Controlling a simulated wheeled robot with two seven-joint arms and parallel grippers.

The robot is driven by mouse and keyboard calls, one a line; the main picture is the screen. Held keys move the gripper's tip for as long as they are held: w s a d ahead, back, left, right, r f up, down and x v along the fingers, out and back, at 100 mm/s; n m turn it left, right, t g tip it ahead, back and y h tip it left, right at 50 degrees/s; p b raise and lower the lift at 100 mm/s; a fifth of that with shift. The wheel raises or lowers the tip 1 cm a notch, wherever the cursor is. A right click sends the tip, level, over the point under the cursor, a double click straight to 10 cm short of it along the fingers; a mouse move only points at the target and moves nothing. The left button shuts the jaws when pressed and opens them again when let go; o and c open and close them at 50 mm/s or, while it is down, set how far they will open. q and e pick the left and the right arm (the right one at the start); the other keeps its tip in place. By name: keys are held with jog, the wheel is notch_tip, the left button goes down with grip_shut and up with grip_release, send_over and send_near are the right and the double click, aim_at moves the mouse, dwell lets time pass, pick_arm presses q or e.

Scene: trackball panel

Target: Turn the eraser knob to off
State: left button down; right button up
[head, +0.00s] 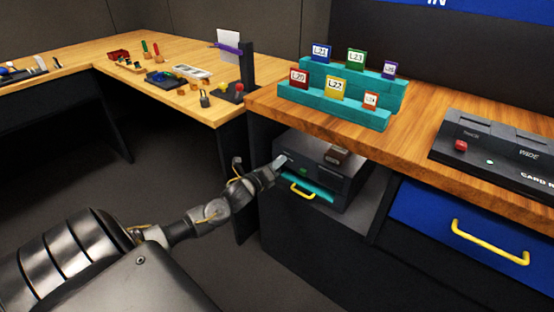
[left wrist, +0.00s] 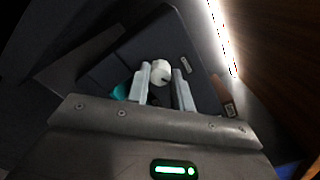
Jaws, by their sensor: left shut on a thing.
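The eraser (head: 345,182) is a dark box on the shelf under the wooden desk, with a teal strip and a yellow handle (head: 302,190) low on its front. My left gripper (head: 281,161) reaches its front left side. In the left wrist view a white round knob (left wrist: 161,69) sits between the two fingertips of my left gripper (left wrist: 163,83), which is shut on it. In the head view my gripper hides the knob. Which setting the knob points to cannot be told. My right gripper is not in view.
The desk top (head: 400,138) overhangs the shelf just above the eraser. A teal rack (head: 345,110) with several labelled cards and a dark card device (head: 500,150) stand on it. A blue drawer (head: 425,215) with a yellow handle is to the right. Open floor lies to the left.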

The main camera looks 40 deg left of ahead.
pick_arm(q)
jog(key=shift+n+p, duration=3.45)
jog(key=shift+n, duration=2.75)
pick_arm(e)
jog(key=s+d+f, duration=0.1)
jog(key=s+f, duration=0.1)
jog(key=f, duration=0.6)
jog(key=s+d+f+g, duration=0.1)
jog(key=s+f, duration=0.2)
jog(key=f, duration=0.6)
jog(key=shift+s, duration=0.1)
pick_arm(q)
jog(key=c, duration=1.2)
grip_release()
jog(key=shift+s, duration=0.15)
jog(key=s, duration=1)
jog(key=shift+s, duration=0.3)
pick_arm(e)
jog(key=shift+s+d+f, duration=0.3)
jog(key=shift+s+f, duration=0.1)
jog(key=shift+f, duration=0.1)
